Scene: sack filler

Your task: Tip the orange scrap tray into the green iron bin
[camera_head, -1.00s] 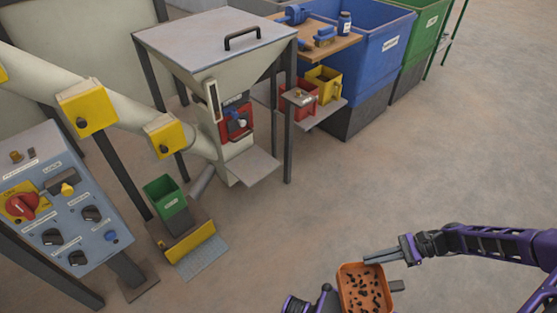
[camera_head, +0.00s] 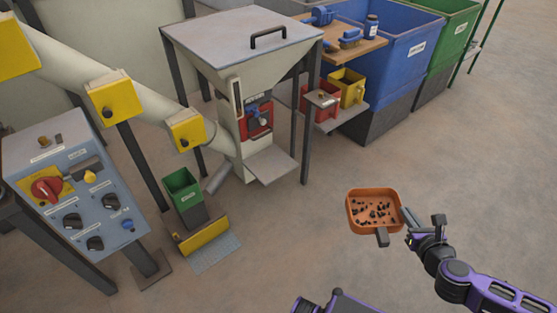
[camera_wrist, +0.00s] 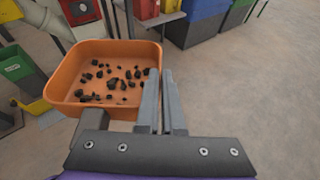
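The orange scrap tray (camera_head: 352,222) holds several small dark pieces and looks about level, held above the floor. My gripper (camera_head: 408,222) is at its right side. In the wrist view the fingers (camera_wrist: 163,88) are close together at the right wall of the tray (camera_wrist: 65,78), which seems pinched between them. A dark block-like handle (camera_head: 382,238) sticks out from the tray's near side. A small green bin (camera_head: 181,183) stands by the sack filler's foot, left of the tray; it also shows in the wrist view (camera_wrist: 14,66). A large green container (camera_head: 440,35) stands far back right. Their labels are unreadable.
The sack filler (camera_head: 235,45) and control panel (camera_head: 65,185) stand at left. Red (camera_head: 320,103) and yellow (camera_head: 348,92) bins sit on a low shelf beside a large blue container (camera_head: 395,50). The floor between the tray and the machine is clear.

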